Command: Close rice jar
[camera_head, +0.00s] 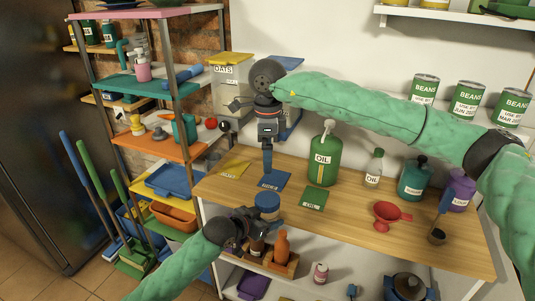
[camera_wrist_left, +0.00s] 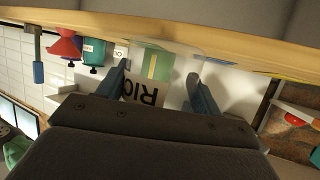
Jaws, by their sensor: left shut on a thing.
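I cannot tell whether the lid is fully seated. My left gripper (camera_head: 250,222) is shut on the jar from the left. In the left wrist view, the see-through jar (camera_wrist_left: 187,75) is between its fingers (camera_wrist_left: 163,92), with an upside-down "Ric" label. I cannot tell whether its base touches the table. My right gripper (camera_head: 268,168) points down above a blue mat (camera_head: 276,181), apart from the jar; its finger gap does not show.
Yellow (camera_head: 234,166) and green (camera_head: 313,197) mats lie there. An orange bottle (camera_head: 281,247) is below.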

